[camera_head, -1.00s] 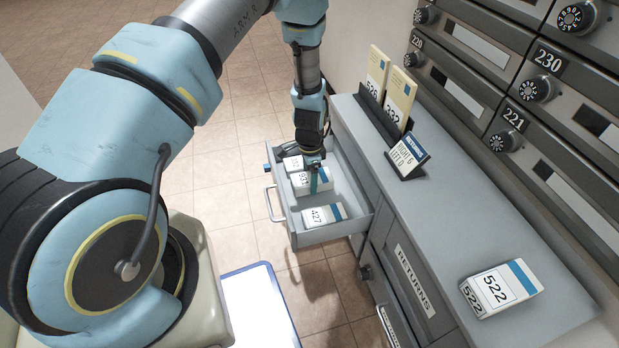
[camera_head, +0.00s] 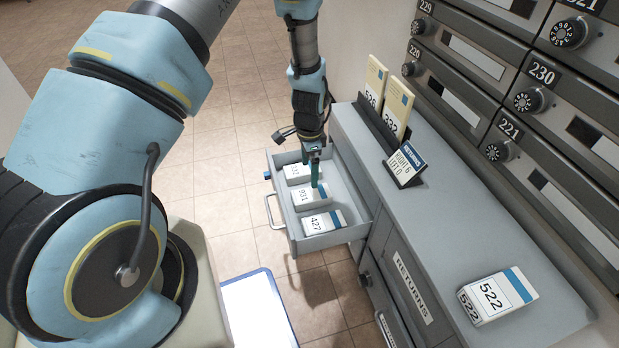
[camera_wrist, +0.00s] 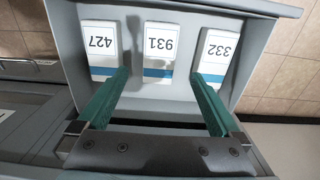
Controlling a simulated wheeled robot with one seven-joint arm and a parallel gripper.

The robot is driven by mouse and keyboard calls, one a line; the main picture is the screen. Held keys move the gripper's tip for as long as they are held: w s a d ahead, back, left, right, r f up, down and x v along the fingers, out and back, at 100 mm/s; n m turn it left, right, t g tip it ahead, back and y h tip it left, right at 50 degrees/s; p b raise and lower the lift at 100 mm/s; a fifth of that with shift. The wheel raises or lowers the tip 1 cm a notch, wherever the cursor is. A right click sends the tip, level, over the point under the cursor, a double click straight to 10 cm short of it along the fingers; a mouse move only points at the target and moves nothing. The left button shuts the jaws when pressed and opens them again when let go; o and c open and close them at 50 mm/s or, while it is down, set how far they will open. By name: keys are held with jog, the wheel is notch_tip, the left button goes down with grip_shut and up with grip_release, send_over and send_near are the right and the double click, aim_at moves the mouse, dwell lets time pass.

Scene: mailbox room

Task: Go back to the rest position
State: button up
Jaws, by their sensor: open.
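My gripper (camera_head: 315,168) is over the open drawer (camera_head: 358,229), pointing down. In the wrist view its two green fingers (camera_wrist: 158,105) are spread wide with nothing between them. Three white boxes with blue bands lie in a row in the drawer: box 427 (camera_wrist: 101,42), box 931 (camera_wrist: 160,45) and box 332 (camera_wrist: 215,48). In the head view box 427 (camera_head: 322,223) is nearest, box 931 (camera_head: 307,198) is in the middle, and the far box (camera_head: 298,173) is partly hidden. The fingers appear apart from the boxes.
Box 522 (camera_head: 497,295) lies on the grey counter (camera_head: 440,235). Mailboxes (camera_head: 480,75) line the right wall. Tiled floor (camera_head: 225,165) is clear left of the drawer.

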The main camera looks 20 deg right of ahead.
jog(key=shift+r, duration=1.7)
jog(key=w+a+r+n, duration=0.4)
jog(key=a+r+n, duration=0.1)
jog(key=a+r, duration=0.45)
jog(key=s+a+r+n+t+p, duration=0.1)
jog(key=s+a+r+n, duration=0.3)
jog(key=a+r+n, duration=0.55)
jog(key=s+a+r+n+t, duration=0.1)
jog(key=s+a+r+n, duration=0.45)
jog(key=a, duration=0.75)
notch_tip(320, 180, up, 26)
jog(key=w+m+p, duration=0.1)
jog(key=p, duration=2.4)
jog(key=shift+w+d+r+m, duration=0.2)
jog(key=shift+w+d+m, duration=0.05)
jog(key=shift+w+m, duration=0.15)
jog(key=shift+c, duration=0.3)
